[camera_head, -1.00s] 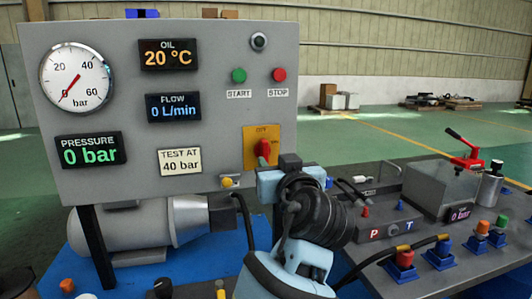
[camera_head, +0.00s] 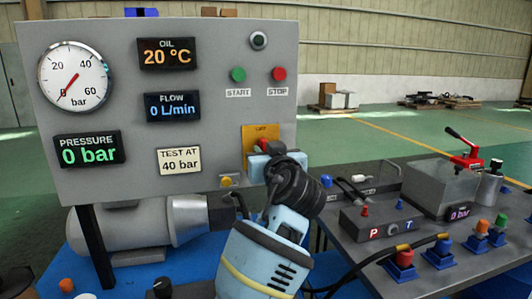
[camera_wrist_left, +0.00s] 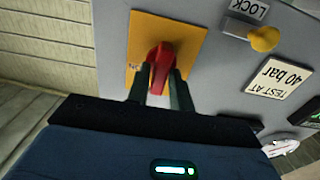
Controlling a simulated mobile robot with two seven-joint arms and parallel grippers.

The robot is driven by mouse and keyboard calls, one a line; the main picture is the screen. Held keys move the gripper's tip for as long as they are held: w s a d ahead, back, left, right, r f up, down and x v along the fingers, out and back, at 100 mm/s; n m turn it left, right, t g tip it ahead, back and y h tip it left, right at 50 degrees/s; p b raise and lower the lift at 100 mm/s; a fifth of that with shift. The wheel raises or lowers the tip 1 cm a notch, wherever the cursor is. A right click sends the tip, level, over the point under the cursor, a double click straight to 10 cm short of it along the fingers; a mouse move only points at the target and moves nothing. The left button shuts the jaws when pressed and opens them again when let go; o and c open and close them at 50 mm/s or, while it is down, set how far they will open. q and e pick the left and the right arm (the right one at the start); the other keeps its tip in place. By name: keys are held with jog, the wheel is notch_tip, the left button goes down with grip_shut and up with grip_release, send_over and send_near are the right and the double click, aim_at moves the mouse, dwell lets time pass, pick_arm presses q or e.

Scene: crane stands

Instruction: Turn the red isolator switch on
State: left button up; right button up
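The red isolator switch (camera_wrist_left: 158,62) is a red handle on a yellow plate (camera_wrist_left: 165,30) at the lower right of the grey panel. In the head view my left gripper (camera_head: 266,153) is right at the switch and hides most of it; a bit of red and the yellow plate (camera_head: 255,133) with its OFF label show above. In the left wrist view the two dark fingers of my left gripper (camera_wrist_left: 159,90) stand on either side of the red handle. Whether they press on it cannot be told. My right gripper is not in view.
The grey panel (camera_head: 105,180) carries a gauge, displays, a green START button (camera_head: 238,74) and a red STOP button (camera_head: 279,74). A yellow LOCK knob (camera_wrist_left: 264,38) sits near the switch. A bench (camera_head: 385,280) with hoses and fittings stands at the right.

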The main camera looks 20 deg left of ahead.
pick_arm(q)
grip_shut()
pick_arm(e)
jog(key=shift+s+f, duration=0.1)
pick_arm(q)
jog(key=m+p, duration=0.5)
jog(key=m, duration=0.1)
jog(key=m+p, duration=0.5)
jog(key=m, duration=0.1)
jog(key=m+p, duration=0.6)
jog(key=shift+w+d+f, duration=0.2)
jog(key=shift+d+f, duration=0.1)
jog(key=shift+d, duration=0.1)
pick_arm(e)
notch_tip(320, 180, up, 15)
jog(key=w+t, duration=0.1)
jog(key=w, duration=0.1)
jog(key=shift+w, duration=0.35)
pick_arm(q)
jog(key=shift+f, duration=0.1)
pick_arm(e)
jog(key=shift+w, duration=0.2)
